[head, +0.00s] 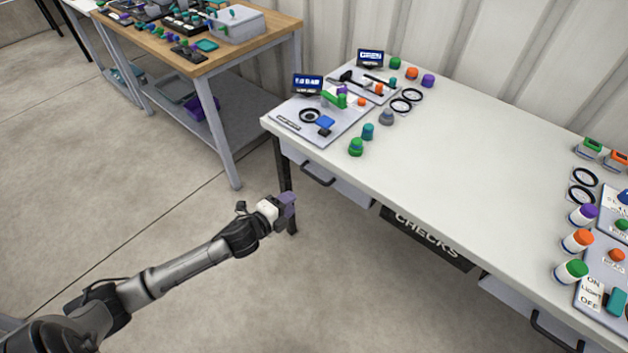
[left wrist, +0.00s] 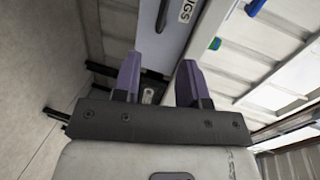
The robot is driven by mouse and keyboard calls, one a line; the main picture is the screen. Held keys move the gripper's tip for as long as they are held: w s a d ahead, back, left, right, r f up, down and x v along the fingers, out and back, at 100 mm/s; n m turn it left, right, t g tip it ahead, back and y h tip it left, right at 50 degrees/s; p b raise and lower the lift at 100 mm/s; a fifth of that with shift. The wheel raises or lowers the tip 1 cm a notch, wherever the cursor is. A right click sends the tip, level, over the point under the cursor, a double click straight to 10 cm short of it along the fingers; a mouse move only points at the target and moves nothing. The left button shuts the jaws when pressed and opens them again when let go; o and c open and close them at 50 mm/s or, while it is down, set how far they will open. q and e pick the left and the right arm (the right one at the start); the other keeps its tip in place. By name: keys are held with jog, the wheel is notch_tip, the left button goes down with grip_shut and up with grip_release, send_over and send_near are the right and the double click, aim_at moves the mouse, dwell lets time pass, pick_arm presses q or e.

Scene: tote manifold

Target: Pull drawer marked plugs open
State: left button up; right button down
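The drawer (head: 345,190) has a pale grey front and a dark bar handle (head: 318,177). It sits under the left end of the white table and looks closed. Its marking cannot be read in the head view. In the left wrist view, a pale drawer front (left wrist: 176,38) carries the letters "UGS"; the rest of the word is cut off. My left gripper (head: 287,202) has purple fingers and is in front of and to the left of the drawer, apart from the handle. In the left wrist view the fingers (left wrist: 160,68) are spread with nothing held between them. My right gripper is not in view.
The white table (head: 440,150) holds boards, coloured caps and rings at both ends. A black "CHECKS" panel (head: 428,238) hangs below its middle. Another drawer handle (head: 552,334) is at right. A wooden-topped bench (head: 235,65) stands behind left. The floor before the drawer is clear.

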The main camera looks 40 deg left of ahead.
aim_at(320, 181)
pick_arm(q)
jog(key=shift+m, duration=0.3)
jog(key=b+x, duration=0.5)
jog(key=x, duration=0.9)
jog(key=shift+d+r, duration=0.1)
jog(key=shift+r, duration=0.05)
jog(key=shift+c, duration=0.4)
jog(key=shift+c, duration=0.7)
grip_shut()
